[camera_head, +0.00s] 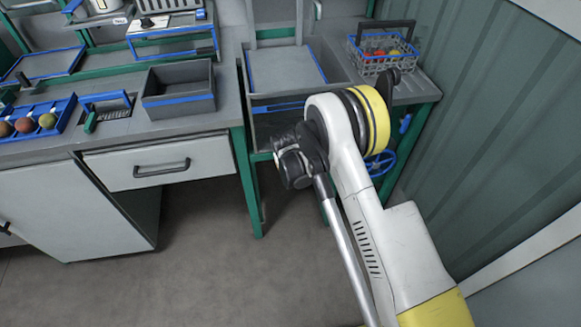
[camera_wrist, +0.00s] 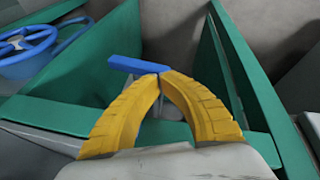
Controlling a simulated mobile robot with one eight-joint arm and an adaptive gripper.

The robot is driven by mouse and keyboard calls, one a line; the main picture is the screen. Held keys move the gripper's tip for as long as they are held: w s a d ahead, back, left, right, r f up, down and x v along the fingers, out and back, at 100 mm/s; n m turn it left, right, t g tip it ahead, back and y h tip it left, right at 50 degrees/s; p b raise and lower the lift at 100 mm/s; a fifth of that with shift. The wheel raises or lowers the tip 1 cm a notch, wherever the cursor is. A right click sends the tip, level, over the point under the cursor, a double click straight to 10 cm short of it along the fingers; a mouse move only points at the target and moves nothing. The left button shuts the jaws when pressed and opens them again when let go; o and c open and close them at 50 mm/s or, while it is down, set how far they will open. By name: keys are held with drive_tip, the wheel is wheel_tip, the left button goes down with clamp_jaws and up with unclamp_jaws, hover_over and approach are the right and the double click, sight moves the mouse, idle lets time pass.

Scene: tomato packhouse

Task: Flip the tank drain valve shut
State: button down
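The drain valve's lever appears to be the blue bar (camera_wrist: 138,65) in the wrist view, just beyond my fingertips and lying nearly crosswise. My gripper (camera_wrist: 161,76) has two yellow ribbed fingers that curve inward until their tips meet or nearly meet. The tips overlap the right part of the blue bar in the picture; I cannot tell whether they touch it. Nothing is clearly held between them. In the head view my arm hides the gripper, and the lever cannot be made out with certainty.
A blue handwheel (camera_wrist: 28,46) is at the wrist view's upper left; it also shows under the right bench in the head view (camera_head: 381,164). A green frame member (camera_wrist: 240,85) stands close right of my fingers. A wire basket (camera_head: 382,62) stands on the bench. The floor (camera_head: 200,265) at left is clear.

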idle(0.5)
drive_tip(key=v, duration=1.2)
